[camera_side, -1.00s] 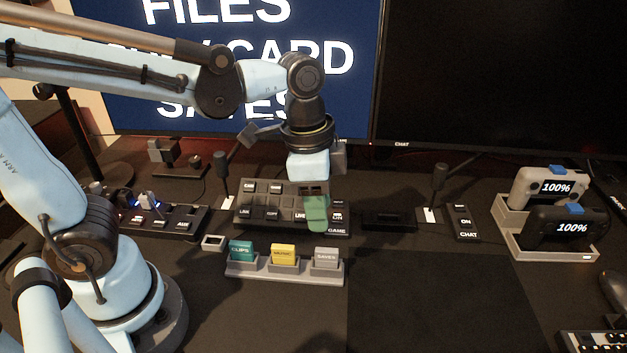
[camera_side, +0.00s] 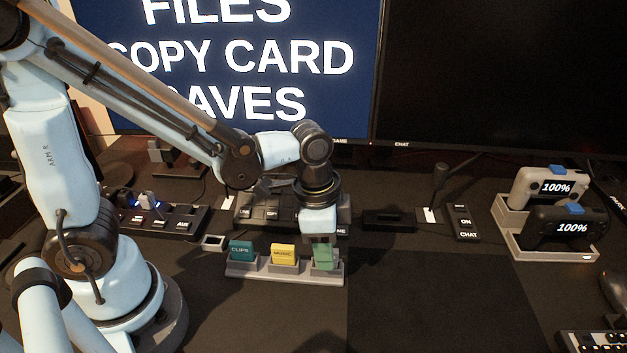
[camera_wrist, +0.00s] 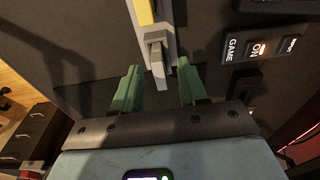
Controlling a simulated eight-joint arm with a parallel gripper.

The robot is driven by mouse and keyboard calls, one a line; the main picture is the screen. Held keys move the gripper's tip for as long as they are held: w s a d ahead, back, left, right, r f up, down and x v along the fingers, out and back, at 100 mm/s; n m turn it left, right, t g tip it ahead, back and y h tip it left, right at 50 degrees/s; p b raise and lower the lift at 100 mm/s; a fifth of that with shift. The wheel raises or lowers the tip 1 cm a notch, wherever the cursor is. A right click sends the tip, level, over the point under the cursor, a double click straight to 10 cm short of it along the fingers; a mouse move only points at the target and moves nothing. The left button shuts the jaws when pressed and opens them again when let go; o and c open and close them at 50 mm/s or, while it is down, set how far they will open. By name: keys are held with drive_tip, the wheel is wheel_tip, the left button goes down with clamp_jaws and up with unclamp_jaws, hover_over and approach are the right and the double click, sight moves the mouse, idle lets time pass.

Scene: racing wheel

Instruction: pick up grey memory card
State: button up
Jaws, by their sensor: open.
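The grey memory card (camera_wrist: 155,39) stands upright in the end slot of the grey card rack (camera_side: 258,274). In the side view, my gripper's near green finger hides most or all of this card. My gripper (camera_side: 324,256) points down over the right end of the rack. In the wrist view, the two green fingers of my gripper (camera_wrist: 159,68) are apart, one on each side of the card's line. Nothing is held between them. Contact with the card cannot be told.
A yellow card (camera_side: 283,254) and a teal card (camera_side: 241,250) stand in the same rack, to the left. A button panel (camera_side: 272,213) lies behind it. Controllers (camera_side: 570,227) sit in a dock at the right. The desk right of the rack is clear.

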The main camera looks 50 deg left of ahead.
drive_tip(key=shift+f, duration=0.4)
drive_tip(key=shift+c, duration=0.3)
clamp_jaws()
